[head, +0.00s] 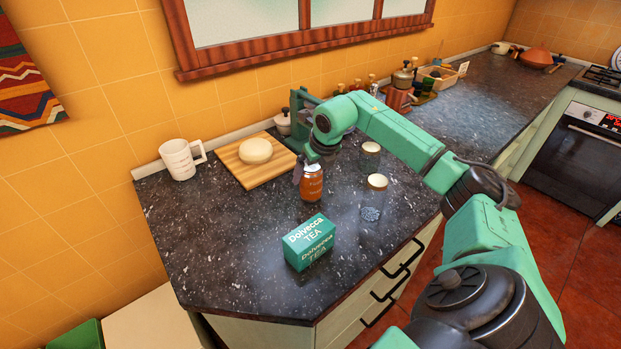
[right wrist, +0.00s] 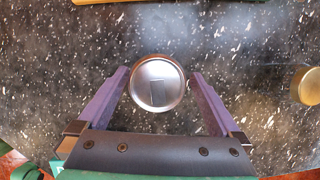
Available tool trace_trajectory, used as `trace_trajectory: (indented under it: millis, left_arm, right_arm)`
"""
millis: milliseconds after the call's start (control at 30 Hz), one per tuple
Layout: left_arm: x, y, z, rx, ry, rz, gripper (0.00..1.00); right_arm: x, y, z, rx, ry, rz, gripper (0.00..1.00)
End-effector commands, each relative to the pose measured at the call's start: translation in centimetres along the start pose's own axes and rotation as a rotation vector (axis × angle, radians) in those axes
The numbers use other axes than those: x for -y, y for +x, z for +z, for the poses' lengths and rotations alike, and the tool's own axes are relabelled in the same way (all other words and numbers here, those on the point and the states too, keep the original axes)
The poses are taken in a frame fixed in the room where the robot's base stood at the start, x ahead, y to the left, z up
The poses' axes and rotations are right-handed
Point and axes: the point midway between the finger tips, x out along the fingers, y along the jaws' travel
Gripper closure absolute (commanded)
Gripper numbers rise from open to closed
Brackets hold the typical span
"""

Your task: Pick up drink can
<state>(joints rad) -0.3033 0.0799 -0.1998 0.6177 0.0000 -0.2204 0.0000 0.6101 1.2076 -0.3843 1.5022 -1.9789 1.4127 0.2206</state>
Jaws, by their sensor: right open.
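The drink can (head: 311,184) is orange-brown with a silver top and stands upright on the dark speckled counter. In the right wrist view its round metal lid (right wrist: 157,84) lies between my two purple fingers. My right gripper (head: 306,166) points down at the top of the can and is open, with a gap showing on both sides of the lid (right wrist: 160,72). I cannot tell whether the fingertips reach below the can's rim. My left gripper is not in view.
A green tea box (head: 309,242) stands in front of the can. Glass jars (head: 376,187) stand to its right, one lid (right wrist: 306,85) showing at the wrist view's edge. A wooden board (head: 247,176) with a pale round item and a white mug (head: 180,160) are left.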

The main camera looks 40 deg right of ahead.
Motion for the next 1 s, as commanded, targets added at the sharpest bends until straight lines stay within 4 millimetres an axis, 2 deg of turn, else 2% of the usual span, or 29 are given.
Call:
trace_trajectory:
  millis: [133,233,333,467,500,667,700,1000]
  left_arm:
    - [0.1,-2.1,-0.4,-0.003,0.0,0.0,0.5]
    - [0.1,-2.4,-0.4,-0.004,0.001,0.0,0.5]
    - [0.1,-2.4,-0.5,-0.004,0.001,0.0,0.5]
    - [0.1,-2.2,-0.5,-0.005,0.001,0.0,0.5]
    - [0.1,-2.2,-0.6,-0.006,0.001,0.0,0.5]
    - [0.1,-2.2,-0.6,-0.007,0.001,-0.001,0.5]
    - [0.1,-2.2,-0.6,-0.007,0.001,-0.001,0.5]
    - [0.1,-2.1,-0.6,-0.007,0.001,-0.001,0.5]
  right_arm:
    - [-0.3,2.2,-0.5,-0.007,-0.001,0.003,0.0]
    - [-0.3,4.2,-0.5,-0.002,0.002,0.005,0.0]
    - [-0.2,5.0,-0.5,-0.001,-0.001,0.001,0.0]
    - [-0.2,5.0,-0.6,0.0,-0.002,0.001,0.0]
    - [-0.2,5.0,-0.6,0.0,-0.002,0.001,0.08]
    - [-0.2,5.0,-0.6,0.0,-0.002,0.001,0.69]
    - [-0.2,5.0,-0.5,0.0,-0.002,0.001,0.74]
    - [-0.2,4.6,-0.3,0.002,-0.002,0.002,0.74]
